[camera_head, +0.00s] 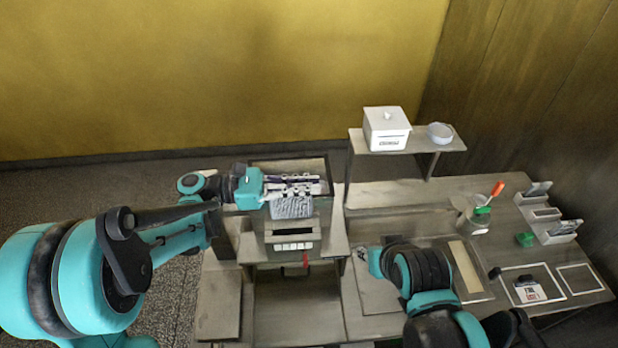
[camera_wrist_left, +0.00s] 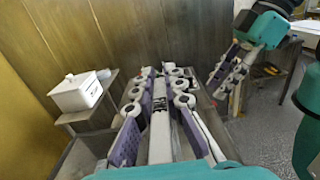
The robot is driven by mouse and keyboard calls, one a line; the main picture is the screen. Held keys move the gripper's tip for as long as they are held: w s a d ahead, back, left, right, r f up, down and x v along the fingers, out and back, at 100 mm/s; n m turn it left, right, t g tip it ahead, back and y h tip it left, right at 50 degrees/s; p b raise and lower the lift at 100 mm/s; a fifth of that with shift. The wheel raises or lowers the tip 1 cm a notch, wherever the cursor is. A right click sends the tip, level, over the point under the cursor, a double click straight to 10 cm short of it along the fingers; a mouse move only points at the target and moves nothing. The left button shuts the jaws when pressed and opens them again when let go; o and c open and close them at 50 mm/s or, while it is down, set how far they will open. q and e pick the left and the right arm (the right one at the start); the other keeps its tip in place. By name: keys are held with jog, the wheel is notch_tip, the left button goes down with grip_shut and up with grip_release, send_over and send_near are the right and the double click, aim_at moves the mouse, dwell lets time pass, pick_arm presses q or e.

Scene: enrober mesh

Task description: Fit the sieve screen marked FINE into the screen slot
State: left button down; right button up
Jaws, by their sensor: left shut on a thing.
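My left gripper (camera_head: 300,185) is over the top of the grey machine (camera_head: 308,232) in the head view. It is shut on a sieve screen; a grey textured panel (camera_head: 292,207) shows just below the fingers. In the left wrist view, a pale bar (camera_wrist_left: 160,138) with a dark mark stands between the purple finger pads; I cannot read the mark. The screen slot is not clearly visible under the gripper. My right gripper (camera_wrist_left: 228,75) shows in the left wrist view, away from the screen; I cannot tell whether it is open.
A labelled white box (camera_head: 387,128) and white bowl (camera_head: 440,132) stand on a raised shelf. On the right bench, a labelled item (camera_head: 529,290) lies in a white outline beside an empty outline (camera_head: 576,280). An orange-handled tool (camera_head: 497,189) stands in a container.

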aim_at(306, 201)
pick_arm(q)
jog(key=shift+w+a, duration=0.1)
jog(key=shift+a, duration=0.1)
notch_tip(306, 201, down, 6)
jog(key=b, duration=0.5)
jog(key=shift+r+b, duration=0.1)
jog(key=shift+b, duration=0.2)
jog(key=shift+b, duration=0.4)
dwell(1.4)
jog(key=shift+f+b, duration=3.5)
jog(key=shift+f, duration=0.4)
jog(key=shift+r, duration=0.15)
jog(key=shift+r+p, duration=2.55)
jog(key=shift+r, duration=0.95)
